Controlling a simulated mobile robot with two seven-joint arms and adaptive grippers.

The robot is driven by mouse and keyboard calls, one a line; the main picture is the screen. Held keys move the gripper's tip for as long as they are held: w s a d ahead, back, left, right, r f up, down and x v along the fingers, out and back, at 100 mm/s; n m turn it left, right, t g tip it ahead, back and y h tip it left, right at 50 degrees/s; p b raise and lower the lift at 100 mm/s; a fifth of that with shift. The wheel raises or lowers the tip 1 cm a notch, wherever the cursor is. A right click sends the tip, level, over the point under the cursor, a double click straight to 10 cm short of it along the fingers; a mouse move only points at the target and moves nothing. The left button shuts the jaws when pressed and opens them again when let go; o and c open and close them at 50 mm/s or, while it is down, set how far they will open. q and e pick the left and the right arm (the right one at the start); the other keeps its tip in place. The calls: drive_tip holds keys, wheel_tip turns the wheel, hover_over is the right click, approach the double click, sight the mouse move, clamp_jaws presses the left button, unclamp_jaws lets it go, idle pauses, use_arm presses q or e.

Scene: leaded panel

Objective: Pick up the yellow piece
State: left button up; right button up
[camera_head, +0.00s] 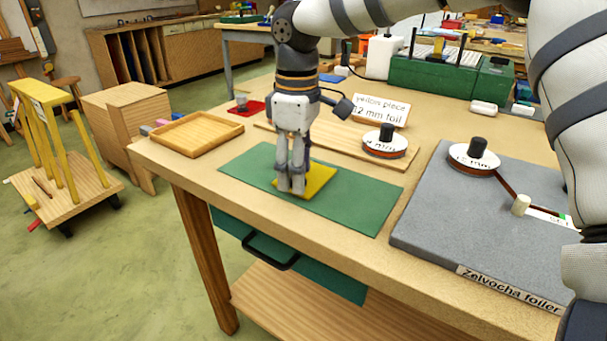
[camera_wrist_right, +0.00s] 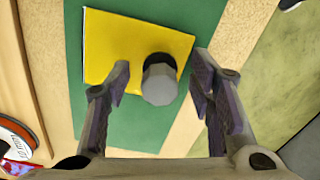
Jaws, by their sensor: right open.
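The yellow piece (camera_head: 319,181) is a flat, roughly square plate lying on the green mat (camera_head: 245,167). It also shows in the right wrist view (camera_wrist_right: 113,45). A grey faceted knob (camera_wrist_right: 160,82) stands on it near one edge. My right gripper (camera_head: 291,188) points down over the yellow piece and hides part of it in the head view. It is open, with its two fingers on either side of the knob and a gap to each side in the wrist view. My left gripper is not in view.
A wooden tray (camera_head: 165,144) lies left of the mat. Behind is a board with a foil reel (camera_head: 384,151) and a sign (camera_head: 381,110). The grey foiler base (camera_head: 430,222) with another reel (camera_head: 472,167) stands to the right. The table's front edge is close to the mat.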

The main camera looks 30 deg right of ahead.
clamp_jaws()
drive_tip(key=shift+r, duration=0.15)
drive_tip(key=shift+w+r, duration=0.1)
drive_tip(key=shift+r, duration=0.25)
drive_tip(key=r, duration=0.3)
drive_tip(key=shift+s+a+r, duration=0.25)
drive_tip(key=shift+s+r, duration=0.1)
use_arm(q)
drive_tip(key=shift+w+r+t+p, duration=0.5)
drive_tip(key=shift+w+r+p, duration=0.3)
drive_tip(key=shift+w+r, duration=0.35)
use_arm(e)
drive_tip(key=s+a+r, duration=0.7)
drive_tip(key=s+r, duration=0.1)
drive_tip(key=s, duration=0.3)
drive_tip(key=shift+a+r, duration=0.2)
drive_tip(key=shift+a, duration=0.15)
